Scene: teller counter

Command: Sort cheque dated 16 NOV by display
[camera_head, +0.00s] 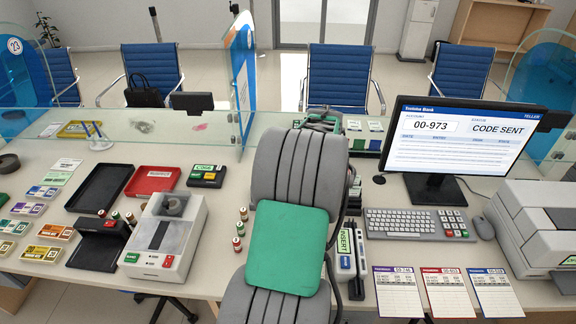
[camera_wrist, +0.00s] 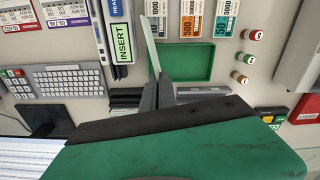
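My gripper (camera_wrist: 157,80) shows in the wrist view with its dark fingers close together on a thin, pale green-white sheet (camera_wrist: 151,45). The sheet stands nearly edge-on, so no date or writing on it can be read. It is beside a green tray (camera_wrist: 187,62); the height above it is unclear. In the head view my own arm hides the gripper and the sheet. The display (camera_head: 445,140) reads "00-973" under account and "CODE SENT" under status.
A device marked INSERT (camera_head: 345,262) stands right of my arm. Keyboard (camera_head: 403,224), printed cards (camera_head: 447,293) and a large grey machine (camera_head: 535,230) fill the right. Glass runs along the back.

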